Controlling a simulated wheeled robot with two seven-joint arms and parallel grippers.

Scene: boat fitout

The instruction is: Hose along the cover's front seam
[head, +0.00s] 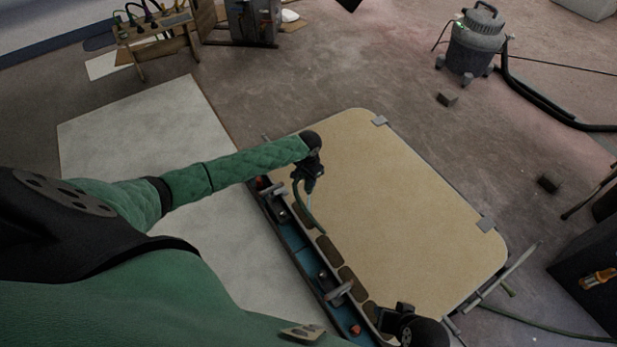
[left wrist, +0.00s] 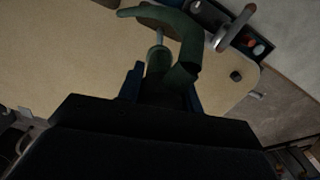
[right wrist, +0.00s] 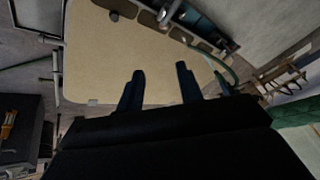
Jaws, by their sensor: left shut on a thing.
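The cover (head: 410,200) is a large tan panel with rounded corners. Its front seam runs along the edge nearest me, beside a row of brown cutouts (head: 329,248). My left gripper (head: 308,186) is shut on a green hose (head: 304,212), over the far end of that edge. The hose bends down toward the seam; in the left wrist view the hose (left wrist: 181,75) shows between the fingers. Whether its tip touches the seam is unclear. My right gripper (right wrist: 158,82) is open and empty above the panel, near its front right end; the hose also shows there (right wrist: 226,67).
A blue trough (head: 300,247) with metal handles and orange bits lies along the front edge. Grey clips (head: 486,224) sit on the panel's far edge. A shop vacuum (head: 475,42), small dark blocks (head: 447,99) and a wooden stand (head: 155,38) are on the floor beyond. The panel's middle is clear.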

